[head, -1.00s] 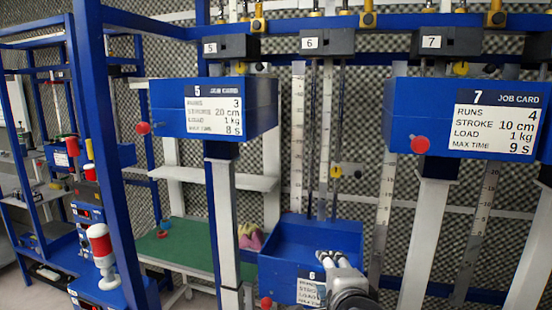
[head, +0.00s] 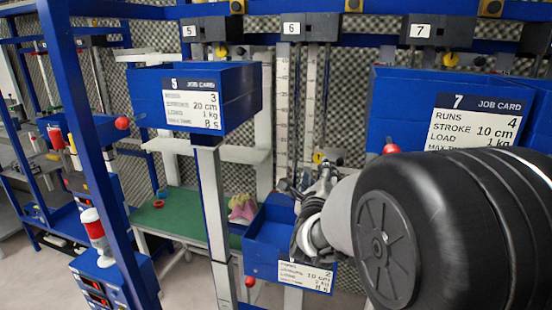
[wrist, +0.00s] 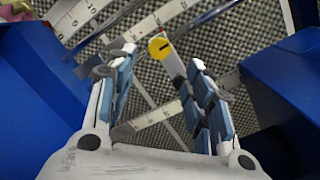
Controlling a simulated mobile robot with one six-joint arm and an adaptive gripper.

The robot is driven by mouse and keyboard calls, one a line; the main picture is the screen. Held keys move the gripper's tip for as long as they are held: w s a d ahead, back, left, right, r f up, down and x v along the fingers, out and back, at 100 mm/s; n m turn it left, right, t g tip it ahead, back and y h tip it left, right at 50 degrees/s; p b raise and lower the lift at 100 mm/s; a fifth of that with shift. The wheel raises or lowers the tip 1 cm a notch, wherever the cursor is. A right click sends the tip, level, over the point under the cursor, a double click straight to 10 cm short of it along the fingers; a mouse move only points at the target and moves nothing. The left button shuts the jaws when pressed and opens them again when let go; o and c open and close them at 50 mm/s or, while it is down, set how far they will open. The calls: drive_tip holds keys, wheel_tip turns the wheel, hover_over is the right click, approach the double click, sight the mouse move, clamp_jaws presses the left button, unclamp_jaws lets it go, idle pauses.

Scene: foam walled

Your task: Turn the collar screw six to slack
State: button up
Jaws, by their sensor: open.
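A yellow knob (head: 318,157), which looks like collar screw six, sits by the ruled upright strip below the block labelled 6 (head: 306,28). In the wrist view the yellow knob (wrist: 159,46) has a dark slot on its face and lies beyond the fingertips, about between them. My gripper (head: 306,184) is over the blue bin at station 6, below the knob in the head view. In the wrist view my gripper (wrist: 163,62) is open, with nothing between its fingers. I cannot tell how far the knob is from the fingertips.
Blue bin 6 (head: 262,262) is below the gripper. Blue bin 5 (head: 240,92) stands to the left and blue bin 7 (head: 405,100) to the right. Blue walls flank the gripper in the wrist view. My arm covers the lower right of the head view.

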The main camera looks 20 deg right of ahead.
sight(319, 160)
drive_tip(key=p+x, duration=0.1)
drive_tip(key=x, duration=0.7)
drive_tip(key=shift+w, duration=0.1)
drive_tip(key=c, duration=1)
